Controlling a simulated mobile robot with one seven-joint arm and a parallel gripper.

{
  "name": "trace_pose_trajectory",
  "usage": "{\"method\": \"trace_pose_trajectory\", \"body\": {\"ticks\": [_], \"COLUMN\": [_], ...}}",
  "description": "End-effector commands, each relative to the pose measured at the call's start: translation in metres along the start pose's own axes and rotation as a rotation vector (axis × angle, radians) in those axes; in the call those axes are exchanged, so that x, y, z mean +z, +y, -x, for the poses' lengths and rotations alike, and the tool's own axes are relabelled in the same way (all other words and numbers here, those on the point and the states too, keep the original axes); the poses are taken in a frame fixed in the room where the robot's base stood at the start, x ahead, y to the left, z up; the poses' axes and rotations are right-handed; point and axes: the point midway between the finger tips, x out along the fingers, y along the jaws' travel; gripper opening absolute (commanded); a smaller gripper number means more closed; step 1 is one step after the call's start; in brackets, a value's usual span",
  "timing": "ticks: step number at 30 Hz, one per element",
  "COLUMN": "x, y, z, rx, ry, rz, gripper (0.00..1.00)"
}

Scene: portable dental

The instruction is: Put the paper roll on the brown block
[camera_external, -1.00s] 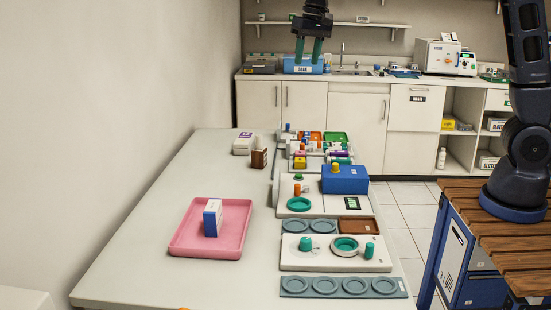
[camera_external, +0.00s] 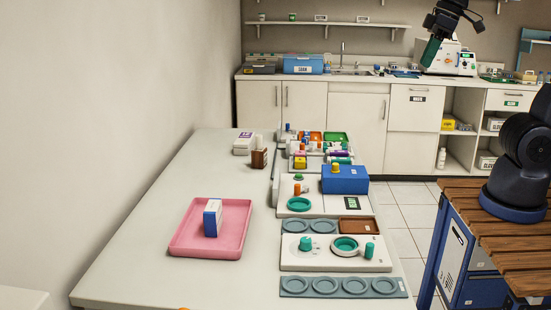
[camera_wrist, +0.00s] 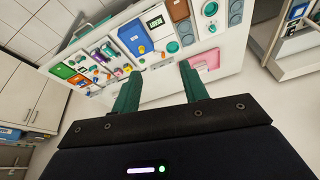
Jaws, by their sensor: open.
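A small brown block (camera_external: 259,159) stands on the far left part of the pale table. A small pale upright piece (camera_external: 259,141) shows just above or behind it; I cannot tell whether it rests on the block. I cannot make out a paper roll for certain in either view. My gripper (camera_external: 432,52) is high above the floor at the upper right, in front of the back counter, far from the block. In the wrist view my gripper (camera_wrist: 157,72) has its two green fingers apart, with nothing between them.
A pink tray (camera_external: 185,240) holds a blue and white box (camera_external: 212,218). A white box (camera_external: 243,144) is beside the block. A blue box (camera_external: 345,180) and several dental items line the table's right side.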

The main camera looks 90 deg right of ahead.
Motion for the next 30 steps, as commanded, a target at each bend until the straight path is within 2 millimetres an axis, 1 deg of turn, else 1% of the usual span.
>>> {"method": "trace_pose_trajectory", "body": {"ticks": [1,3,6,10,12,15,30], "x": [0.017,0.037,0.062,0.082,0.088,0.091,0.091], "y": [-0.001,-0.001,-0.001,0.000,0.000,0.000,0.000], "z": [0.001,0.000,-0.003,-0.006,-0.008,-0.009,-0.009], "rx": [-0.007,-0.016,-0.026,-0.035,-0.037,-0.038,-0.038], "ry": [0.011,0.024,0.038,0.049,0.052,0.053,0.054], "rz": [0.033,0.080,0.135,0.185,0.199,0.208,0.208], "gripper": [0.44,0.44,0.44,0.44,0.44,0.44,0.44]}}
